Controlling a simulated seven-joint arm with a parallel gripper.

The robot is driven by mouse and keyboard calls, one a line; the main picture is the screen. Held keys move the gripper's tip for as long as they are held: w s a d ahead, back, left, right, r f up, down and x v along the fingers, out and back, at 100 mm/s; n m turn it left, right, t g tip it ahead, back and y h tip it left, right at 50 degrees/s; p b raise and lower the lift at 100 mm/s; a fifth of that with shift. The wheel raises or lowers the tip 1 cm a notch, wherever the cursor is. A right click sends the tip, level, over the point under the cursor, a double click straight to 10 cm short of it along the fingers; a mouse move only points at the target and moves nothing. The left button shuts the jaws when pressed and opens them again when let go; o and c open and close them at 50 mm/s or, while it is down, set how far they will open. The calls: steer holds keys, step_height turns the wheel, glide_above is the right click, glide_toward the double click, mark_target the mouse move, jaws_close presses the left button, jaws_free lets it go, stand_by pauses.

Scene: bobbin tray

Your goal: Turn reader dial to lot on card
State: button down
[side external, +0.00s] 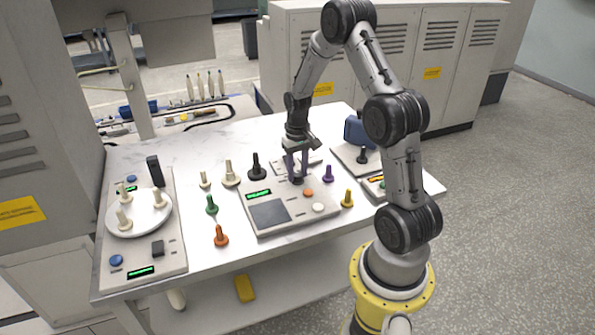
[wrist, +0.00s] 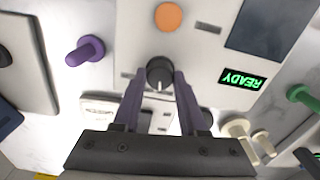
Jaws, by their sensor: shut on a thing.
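The reader (side external: 326,196) is a pale box with a dark square pad (side external: 269,212), an orange button (side external: 308,192) and a green-lit display. In the wrist view the display (wrist: 242,79) reads READY. The black dial (wrist: 159,73) with a pale pointer line sits near the reader's edge. My gripper (side external: 298,175) points down over the reader's back part, its two purple-grey fingers shut on the dial, one on each side. A pale flat piece with dark marks (wrist: 100,104) lies beside the reader, partly behind my gripper; I cannot read any lot on it.
Several bobbins stand around the reader, including purple (side external: 328,173), yellow (side external: 347,198), green (side external: 211,205), orange (side external: 221,236) and black (side external: 256,166). A station with a round white plate (side external: 150,221) is at the left. A blue device (side external: 356,131) is at the back right.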

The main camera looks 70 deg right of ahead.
mark_target(298, 173)
steer(key=m, duration=0.5)
steer(key=shift+m, duration=0.4)
steer(key=shift+r, duration=0.1)
stand_by(0.3)
steer(key=shift+c, duration=2.2)
jaws_free()
step_height(298, 173, up, 14)
